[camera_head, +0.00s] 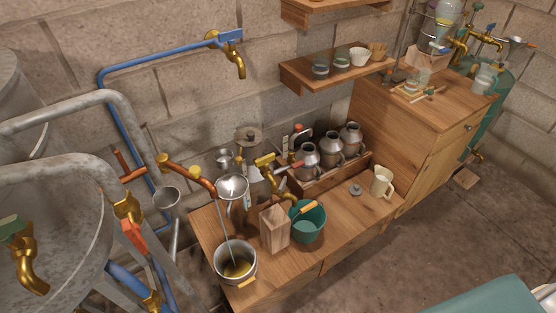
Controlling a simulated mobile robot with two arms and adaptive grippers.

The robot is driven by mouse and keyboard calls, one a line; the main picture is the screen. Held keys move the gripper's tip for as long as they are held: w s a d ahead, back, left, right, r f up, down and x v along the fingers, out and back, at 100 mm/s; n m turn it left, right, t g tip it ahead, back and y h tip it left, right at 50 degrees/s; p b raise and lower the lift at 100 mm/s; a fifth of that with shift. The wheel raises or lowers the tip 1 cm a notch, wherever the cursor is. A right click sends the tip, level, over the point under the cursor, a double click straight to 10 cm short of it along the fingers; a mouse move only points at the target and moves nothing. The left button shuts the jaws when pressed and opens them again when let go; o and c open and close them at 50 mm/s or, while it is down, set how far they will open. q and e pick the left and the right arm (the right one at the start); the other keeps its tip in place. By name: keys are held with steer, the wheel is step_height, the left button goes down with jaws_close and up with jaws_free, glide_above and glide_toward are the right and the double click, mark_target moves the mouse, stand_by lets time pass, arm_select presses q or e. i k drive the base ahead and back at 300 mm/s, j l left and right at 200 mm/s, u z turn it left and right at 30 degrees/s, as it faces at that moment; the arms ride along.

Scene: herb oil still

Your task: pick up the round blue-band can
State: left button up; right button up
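Three grey metal cans stand upright in a wooden crate (330,176) at the back of the low wooden bench: a front-left can (307,161), a middle can (331,147) and a back-right can (351,138). They have rounded bodies and narrower necks. I cannot make out a blue band on any of them at this size, so I cannot tell which is the blue-band can. The crate wall hides their lower parts. Neither of my grippers is in view.
Large metal tanks and pipes fill the left. The floor (430,240) right of the bench is mostly clear.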

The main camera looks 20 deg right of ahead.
mark_target(308, 154)
steer(key=i+l+u, duration=0.1)
steer(key=l+u, duration=0.3)
steer(key=l, duration=0.45)
steer(key=l+u, duration=0.45)
steer(key=l, duration=0.4)
